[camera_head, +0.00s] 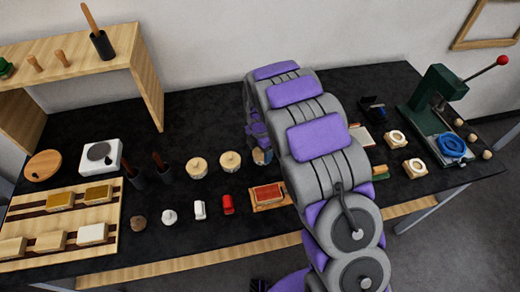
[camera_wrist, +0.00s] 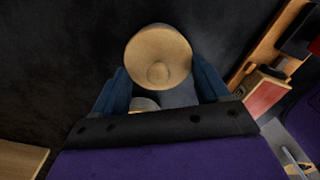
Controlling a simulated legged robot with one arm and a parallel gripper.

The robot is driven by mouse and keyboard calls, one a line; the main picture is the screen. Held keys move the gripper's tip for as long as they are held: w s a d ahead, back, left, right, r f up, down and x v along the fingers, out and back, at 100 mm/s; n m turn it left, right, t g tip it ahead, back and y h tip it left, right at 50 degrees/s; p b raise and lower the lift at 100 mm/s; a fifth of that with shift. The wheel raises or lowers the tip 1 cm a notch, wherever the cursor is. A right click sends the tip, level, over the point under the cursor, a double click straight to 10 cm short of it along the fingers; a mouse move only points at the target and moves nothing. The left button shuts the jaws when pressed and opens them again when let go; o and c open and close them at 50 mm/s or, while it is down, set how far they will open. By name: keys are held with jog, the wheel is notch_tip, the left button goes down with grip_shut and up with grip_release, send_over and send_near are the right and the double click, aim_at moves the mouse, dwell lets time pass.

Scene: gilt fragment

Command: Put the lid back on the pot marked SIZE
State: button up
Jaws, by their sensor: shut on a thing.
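In the wrist view my gripper (camera_wrist: 158,75) has its two blue fingers on either side of a round tan lid (camera_wrist: 158,58) with a small knob in its middle, and is shut on it. I cannot tell whether a pot is under this lid. A small pale round thing (camera_wrist: 145,103) shows partly between the fingers, mostly hidden by my palm. In the head view two pale round pots with lids (camera_head: 196,168) (camera_head: 230,162) stand left of my arm. My gripper is mostly hidden behind the arm there. No SIZE marking is readable.
A red block in a wooden tray (camera_head: 268,195) lies just in front of the pots; dark brush holders (camera_head: 137,179) stand to their left. A green press (camera_head: 435,100) is at the right.

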dwell(0.4)
jog(key=o, duration=1)
jog(key=shift+r, duration=0.1)
jog(key=shift+r+p, duration=1.3)
jog(key=shift+r, duration=2.15)
jog(key=shift+c, duration=0.4)
grip_shut()
jog(key=shift+f, duration=0.3)
